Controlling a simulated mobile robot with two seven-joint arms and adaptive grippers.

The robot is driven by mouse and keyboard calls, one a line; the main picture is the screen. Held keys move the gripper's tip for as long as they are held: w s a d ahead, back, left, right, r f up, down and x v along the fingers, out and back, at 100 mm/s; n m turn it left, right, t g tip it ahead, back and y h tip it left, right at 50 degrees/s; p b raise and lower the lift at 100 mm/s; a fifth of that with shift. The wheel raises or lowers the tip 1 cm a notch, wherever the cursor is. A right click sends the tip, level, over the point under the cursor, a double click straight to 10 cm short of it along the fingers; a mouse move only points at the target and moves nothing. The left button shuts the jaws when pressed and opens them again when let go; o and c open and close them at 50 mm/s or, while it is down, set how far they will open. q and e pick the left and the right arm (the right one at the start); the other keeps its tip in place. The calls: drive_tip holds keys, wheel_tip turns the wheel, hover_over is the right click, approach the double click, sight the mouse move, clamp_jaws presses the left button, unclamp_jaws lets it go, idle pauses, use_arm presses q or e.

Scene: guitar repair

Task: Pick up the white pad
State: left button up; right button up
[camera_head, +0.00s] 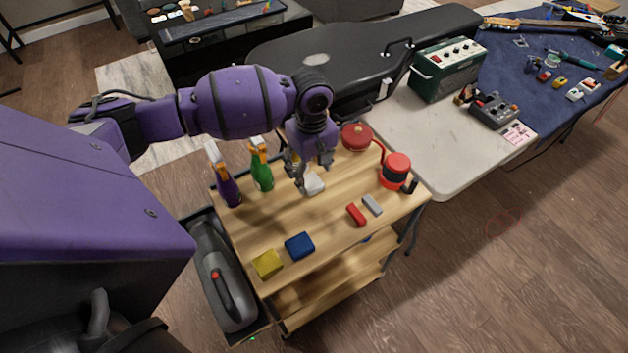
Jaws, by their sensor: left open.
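The white pad (315,184) lies on the wooden top of a small cart (330,225), near its back middle. My left gripper (313,180) points down over the pad with its fingers apart. The fingers cover part of the pad, and I cannot tell whether they touch it. My right gripper is not in view.
Two spray bottles, purple (223,180) and green (261,168), stand left of the gripper. A red tin (355,137) and a red-black container (395,170) stand right. Blue (299,245) and yellow (267,263) sponges and a red block (356,214) lie in front.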

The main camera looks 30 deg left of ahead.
sight(313, 184)
use_arm(q)
drive_tip(key=f, duration=0.5)
drive_tip(key=shift+w+d, duration=0.1)
drive_tip(key=shift+w, duration=0.15)
drive_tip(key=shift+f, duration=0.15)
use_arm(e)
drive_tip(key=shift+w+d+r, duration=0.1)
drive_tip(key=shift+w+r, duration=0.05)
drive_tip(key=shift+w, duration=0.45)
use_arm(q)
drive_tip(key=shift+c, duration=0.5)
drive_tip(key=c, duration=0.9)
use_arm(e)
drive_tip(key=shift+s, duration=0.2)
